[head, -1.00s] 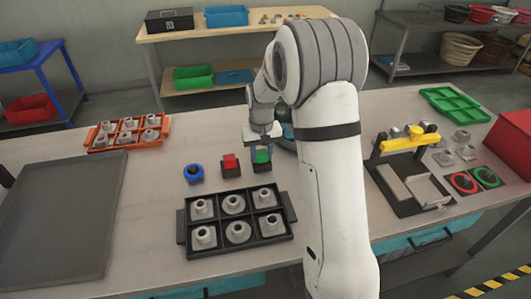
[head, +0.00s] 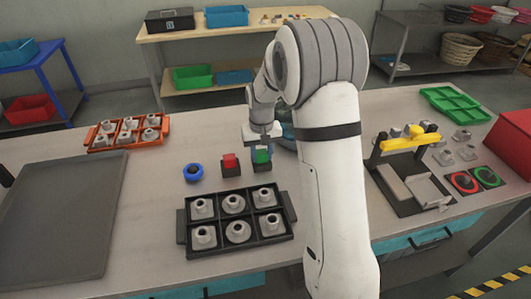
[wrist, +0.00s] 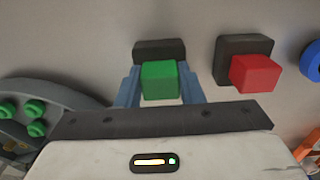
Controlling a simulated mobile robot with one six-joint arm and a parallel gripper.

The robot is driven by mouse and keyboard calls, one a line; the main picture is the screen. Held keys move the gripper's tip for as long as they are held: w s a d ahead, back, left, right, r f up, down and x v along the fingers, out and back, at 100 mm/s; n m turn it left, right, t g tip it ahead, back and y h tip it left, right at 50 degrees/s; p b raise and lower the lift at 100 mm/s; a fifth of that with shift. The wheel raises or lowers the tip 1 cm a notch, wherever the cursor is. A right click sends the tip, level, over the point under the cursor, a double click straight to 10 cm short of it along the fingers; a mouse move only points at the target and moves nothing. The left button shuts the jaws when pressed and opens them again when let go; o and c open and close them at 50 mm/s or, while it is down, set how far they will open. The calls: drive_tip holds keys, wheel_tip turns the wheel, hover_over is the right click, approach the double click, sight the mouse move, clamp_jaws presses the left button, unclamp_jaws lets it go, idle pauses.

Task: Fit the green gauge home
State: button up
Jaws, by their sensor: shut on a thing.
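The green gauge (head: 262,156) is a small green block; it also shows in the wrist view (wrist: 160,80). My gripper (wrist: 160,88) is shut on it, with one blue-grey finger on each side. In the wrist view a dark block (wrist: 158,48) shows right behind the green one, partly covered by it. In the head view the green gauge is at or just above this dark block (head: 262,168); I cannot tell how deep it sits. My gripper (head: 262,146) comes down from above and hides its top.
A red block (head: 229,160) on a dark base and a blue round piece (head: 192,173) stand to the left. A black tray (head: 184,238) of grey parts lies in front. A yellow-barred fixture (head: 410,143) stands right of my arm. A grey mat (head: 60,225) covers the left.

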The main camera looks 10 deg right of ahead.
sight(262, 153)
drive_tip(key=o, duration=1.1)
wheel_tip(262, 153, up, 7)
drive_tip(key=shift+r+b, duration=0.15)
drive_tip(key=shift+b, duration=0.3)
drive_tip(key=shift+r, duration=0.25)
